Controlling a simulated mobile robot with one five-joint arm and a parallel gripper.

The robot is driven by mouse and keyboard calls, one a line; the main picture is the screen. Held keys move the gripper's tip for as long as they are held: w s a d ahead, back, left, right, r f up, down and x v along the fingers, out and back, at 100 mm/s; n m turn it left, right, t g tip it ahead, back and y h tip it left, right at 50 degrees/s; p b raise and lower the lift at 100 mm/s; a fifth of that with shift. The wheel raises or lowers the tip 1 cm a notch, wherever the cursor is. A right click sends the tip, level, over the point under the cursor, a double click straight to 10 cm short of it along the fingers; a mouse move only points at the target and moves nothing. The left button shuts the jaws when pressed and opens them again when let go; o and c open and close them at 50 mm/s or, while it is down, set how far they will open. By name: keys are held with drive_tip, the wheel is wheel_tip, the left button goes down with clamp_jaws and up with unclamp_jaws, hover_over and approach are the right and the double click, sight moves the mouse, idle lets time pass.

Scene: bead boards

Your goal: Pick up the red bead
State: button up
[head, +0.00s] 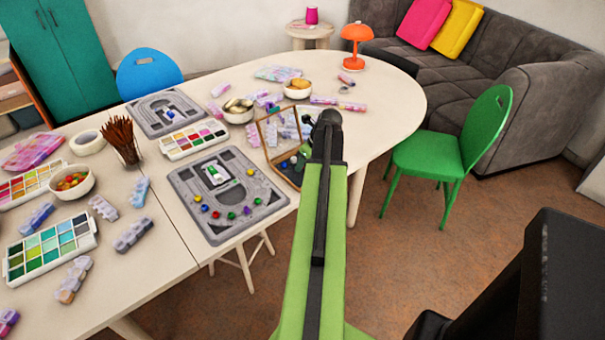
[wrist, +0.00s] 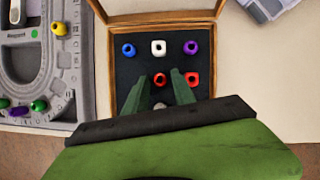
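A wooden-framed box with a dark bottom (wrist: 117,60) holds several beads in the wrist view. One red bead (wrist: 159,79) shows between my gripper's fingertips (wrist: 161,75). Another red bead (wrist: 193,78) lies just right of the right finger. My gripper is open above the box, its fingers apart; I cannot tell how high it is. In the head view the gripper end (head: 328,122) is over the open box (head: 270,135), and my arm hides part of it. A further red bead (head: 215,214) lies on the grey bead board.
Blue (wrist: 128,49), white (wrist: 158,47) and purple (wrist: 190,47) beads lie in a row in the box. A pale bead (wrist: 160,106) is partly hidden between the fingers. The box walls surround the gripper closely. The grey bead board (head: 190,180) lies left of the box.

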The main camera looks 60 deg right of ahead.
drive_tip(key=shift+r, duration=0.1)
clamp_jaws()
drive_tip(key=shift+r+p, duration=0.55)
drive_tip(key=shift+p, duration=0.2)
wheel_tip(320, 180, up, 4)
drive_tip(key=p, duration=0.4)
drive_tip(key=s+a+r+p, duration=0.1)
drive_tip(key=s+r+p, duration=0.4)
drive_tip(key=s, duration=0.6)
drive_tip(key=shift+s+r+p, duration=0.4)
drive_tip(key=shift+r, duration=0.05)
